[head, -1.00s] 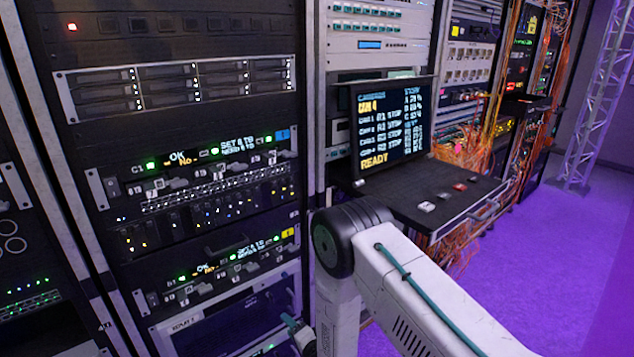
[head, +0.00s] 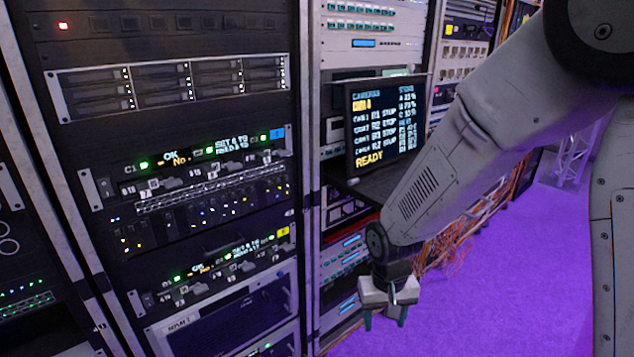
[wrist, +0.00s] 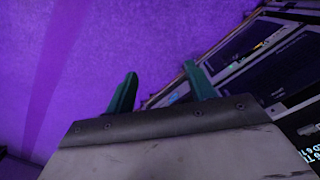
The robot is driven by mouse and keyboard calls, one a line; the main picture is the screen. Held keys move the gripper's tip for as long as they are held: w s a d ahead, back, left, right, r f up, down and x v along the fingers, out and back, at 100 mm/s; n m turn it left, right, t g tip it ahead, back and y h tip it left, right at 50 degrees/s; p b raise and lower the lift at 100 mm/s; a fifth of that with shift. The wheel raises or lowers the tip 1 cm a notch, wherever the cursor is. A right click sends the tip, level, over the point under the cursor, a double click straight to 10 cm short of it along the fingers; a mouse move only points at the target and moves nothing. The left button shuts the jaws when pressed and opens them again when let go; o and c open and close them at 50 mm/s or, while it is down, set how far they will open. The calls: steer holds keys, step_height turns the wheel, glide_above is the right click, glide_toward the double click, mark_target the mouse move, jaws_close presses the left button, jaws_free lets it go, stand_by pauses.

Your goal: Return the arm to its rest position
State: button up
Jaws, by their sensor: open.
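My gripper (head: 386,318) hangs at the end of my arm in the head view, pointing down, in front of the lower part of the rack. Its two green fingers are apart with nothing between them. In the wrist view the open fingers (wrist: 160,92) stand over purple floor, with rack fronts to the right. My arm is folded across the right of the head view, with the forearm sloping down to the left.
A tall rack (head: 180,22) with lit panels fills the left. A monitor (head: 385,125) reading READY stands on a shelf, partly behind my forearm. Orange cables (head: 455,240) hang behind my arm. Purple floor (head: 480,300) is clear at the lower right.

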steer(key=s+d+r, duration=0.4)
steer(key=s+r, duration=0.3)
steer(key=r, duration=0.1)
steer(key=s+d+r+t, duration=0.1)
steer(key=s+d+r, duration=0.3)
steer(key=s+r, duration=0.2)
steer(key=s+d+r+m, duration=0.1)
steer(key=s+d+r, duration=0.3)
steer(key=s+r, duration=0.3)
steer(key=shift+s+d+r+t, duration=0.2)
steer(key=shift+s+r+t, duration=0.2)
steer(key=shift+r, duration=0.95)
